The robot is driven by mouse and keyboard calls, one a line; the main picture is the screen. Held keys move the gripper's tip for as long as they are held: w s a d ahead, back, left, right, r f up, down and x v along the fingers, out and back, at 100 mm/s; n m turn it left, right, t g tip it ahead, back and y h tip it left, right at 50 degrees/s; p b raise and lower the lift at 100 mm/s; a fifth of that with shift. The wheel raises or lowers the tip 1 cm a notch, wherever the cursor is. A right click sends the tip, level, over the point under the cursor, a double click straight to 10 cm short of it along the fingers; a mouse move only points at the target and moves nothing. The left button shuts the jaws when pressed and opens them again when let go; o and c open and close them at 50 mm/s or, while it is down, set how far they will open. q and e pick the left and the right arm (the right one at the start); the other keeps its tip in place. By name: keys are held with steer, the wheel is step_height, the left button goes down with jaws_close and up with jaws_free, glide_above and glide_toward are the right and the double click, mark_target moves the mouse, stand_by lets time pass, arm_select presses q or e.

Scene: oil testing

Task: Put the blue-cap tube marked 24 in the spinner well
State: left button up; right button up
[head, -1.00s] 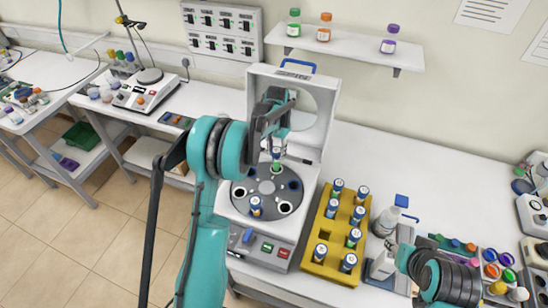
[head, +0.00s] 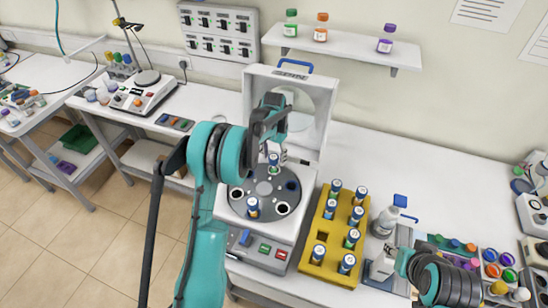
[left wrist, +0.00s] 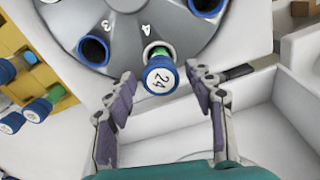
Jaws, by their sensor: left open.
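The blue-cap tube marked 24 (left wrist: 160,78) stands at the spinner's near edge in the left wrist view, beside the number 4. Its blue-rimmed cap faces me and a little green body shows. It also shows in the head view (head: 273,159), below my left gripper (head: 279,151). In the left wrist view my left gripper (left wrist: 162,85) is open, one finger on either side of the cap with gaps. The spinner rotor (head: 264,187) holds another blue-cap tube (head: 253,204) on the opposite side. My right gripper (head: 386,262) is at the lower right; its fingers are unclear.
A yellow rack (head: 321,262) with several capped tubes stands right of the spinner. The raised spinner lid (head: 257,98) is behind my left gripper. The bench behind the rack is clear.

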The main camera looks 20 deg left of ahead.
arm_select(q)
steer(key=s+d+r+t+p, duration=0.1)
steer(key=s+r, duration=0.1)
steer(key=r, duration=0.6)
steer(key=s+d+r, duration=0.1)
steer(key=s+r, duration=0.2)
steer(key=r, duration=0.5)
steer(key=s+d+r+n+t, duration=0.1)
steer(key=s+d+r+t, duration=0.15)
steer(key=s, duration=0.55)
steer(key=s+d+r+t, duration=0.1)
steer(key=s+d+r, duration=0.15)
steer(key=s, duration=0.65)
steer(key=s+f+n+t, duration=0.1)
steer(key=s+f, duration=0.3)
steer(key=s, duration=0.5)
steer(key=shift+d+t, duration=0.3)
steer(key=shift+t, duration=0.55)
steer(key=shift+s+f, duration=0.1)
steer(key=shift+f, duration=0.05)
